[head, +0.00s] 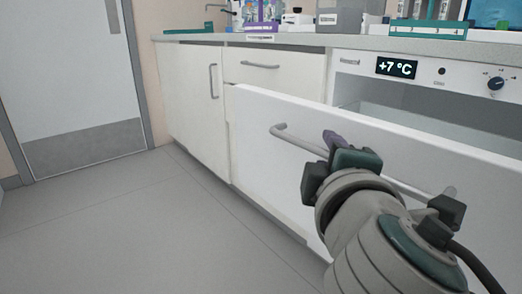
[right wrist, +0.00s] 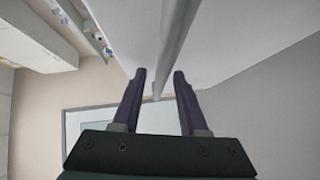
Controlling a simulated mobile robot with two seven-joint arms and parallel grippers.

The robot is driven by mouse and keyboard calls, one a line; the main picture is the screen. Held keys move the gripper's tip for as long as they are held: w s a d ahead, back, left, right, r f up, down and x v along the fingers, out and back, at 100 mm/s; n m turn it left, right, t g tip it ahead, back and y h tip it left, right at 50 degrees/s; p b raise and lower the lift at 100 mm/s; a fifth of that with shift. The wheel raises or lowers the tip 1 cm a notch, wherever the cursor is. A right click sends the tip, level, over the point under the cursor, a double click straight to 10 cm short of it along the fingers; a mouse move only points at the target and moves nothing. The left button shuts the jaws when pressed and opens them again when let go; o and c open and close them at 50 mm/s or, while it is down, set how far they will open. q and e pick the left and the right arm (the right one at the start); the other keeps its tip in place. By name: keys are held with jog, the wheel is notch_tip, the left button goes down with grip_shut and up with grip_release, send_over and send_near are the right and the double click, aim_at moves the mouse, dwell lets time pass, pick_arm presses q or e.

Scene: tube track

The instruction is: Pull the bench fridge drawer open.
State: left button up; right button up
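The bench fridge drawer (head: 270,130) stands out from the cabinet face in the head view, with a strip of its inside (head: 400,112) showing behind the white front. Its grey bar handle (head: 290,137) runs across the front, partly hidden by my right arm. My right gripper (head: 333,140) is at the handle. In the right wrist view, its two dark purple fingers (right wrist: 159,74) stand on either side of the handle bar (right wrist: 173,45), with a visible gap on both sides. Whether a finger touches the bar deeper in is unclear. My left gripper is out of view.
The fridge panel (head: 425,68) above the drawer reads +7 °C and has a knob. White cupboards (head: 190,85) stand to the left under a worktop (head: 300,40) with lab items. The grey floor (head: 110,220) at left is clear, up to a door (head: 70,70).

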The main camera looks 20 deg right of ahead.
jog(key=shift+s+a, duration=0.15)
jog(key=shift+s, duration=0.15)
jog(key=p+v, duration=0.1)
jog(key=v, duration=0.8)
jog(key=shift+s, duration=0.15)
jog(key=shift+r, duration=0.15)
jog(key=s+d+r+m+g+y+p, duration=0.1)
jog(key=s+d+r+m+g+p, duration=0.25)
jog(key=r+p, duration=0.55)
jog(key=s+d+r+m+g+p, duration=0.3)
jog(key=r+m+p, duration=0.15)
jog(key=p, duration=0.95)
jog(key=s+a+r+m+g+y+p, duration=0.1)
jog(key=s+a+r+g+y+p, duration=0.2)
jog(key=r+p, duration=0.55)
jog(key=s+a+r+m+g+y+p, duration=0.1)
jog(key=s+r+g+y+p, duration=0.1)
jog(key=s+r+p, duration=0.65)
notch_tip(320, 180, up, 35)
jog(key=w+p, duration=0.2)
jog(key=p, duration=3.5)
jog(key=shift+a+p, duration=0.2)
jog(key=shift+p, duration=0.2)
